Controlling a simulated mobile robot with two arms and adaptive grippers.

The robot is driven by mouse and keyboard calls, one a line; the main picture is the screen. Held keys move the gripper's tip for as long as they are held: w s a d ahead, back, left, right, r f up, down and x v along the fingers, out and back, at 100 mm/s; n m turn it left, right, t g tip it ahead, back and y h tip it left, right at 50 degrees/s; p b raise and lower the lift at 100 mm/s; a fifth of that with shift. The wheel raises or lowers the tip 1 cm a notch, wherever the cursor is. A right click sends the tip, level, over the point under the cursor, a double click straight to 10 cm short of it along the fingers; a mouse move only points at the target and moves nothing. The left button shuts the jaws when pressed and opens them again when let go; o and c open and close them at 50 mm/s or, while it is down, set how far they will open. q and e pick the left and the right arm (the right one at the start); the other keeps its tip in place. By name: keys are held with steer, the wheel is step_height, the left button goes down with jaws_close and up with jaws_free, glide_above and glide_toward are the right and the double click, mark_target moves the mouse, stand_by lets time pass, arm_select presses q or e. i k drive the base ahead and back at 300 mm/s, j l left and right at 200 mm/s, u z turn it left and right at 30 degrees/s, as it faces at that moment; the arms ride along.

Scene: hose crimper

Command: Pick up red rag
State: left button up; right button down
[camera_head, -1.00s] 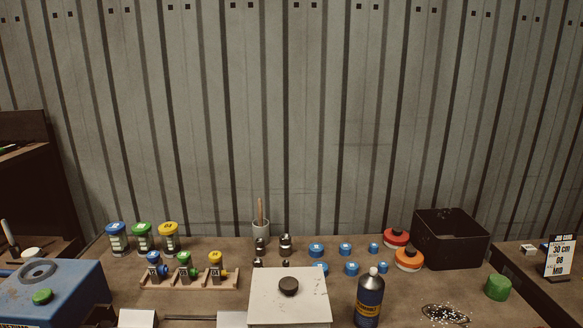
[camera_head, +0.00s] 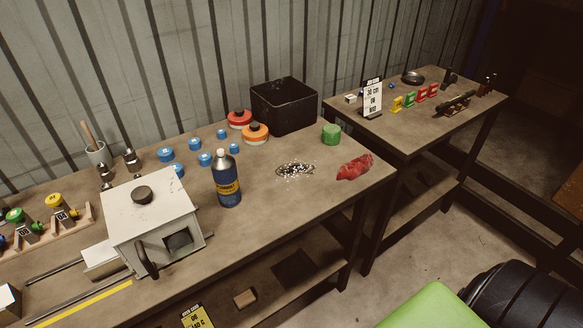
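The red rag (camera_head: 355,167) lies crumpled on the workbench (camera_head: 300,213), close to its right end and front edge. It is fully visible with nothing on top of it. A green cylinder (camera_head: 331,133) stands behind it, and a patch of pale and dark bits (camera_head: 295,170) lies to its left; neither touches it. Neither of my grippers shows in the head view.
A blue bottle (camera_head: 227,180) stands left of the rag. A black open bin (camera_head: 285,105) is at the back. A second table (camera_head: 400,143) adjoins at right with a job card (camera_head: 373,98). A green seat-like surface (camera_head: 430,308) is in front on the floor.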

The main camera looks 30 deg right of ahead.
mark_target(358, 166)
steer(key=z, duration=1.5)
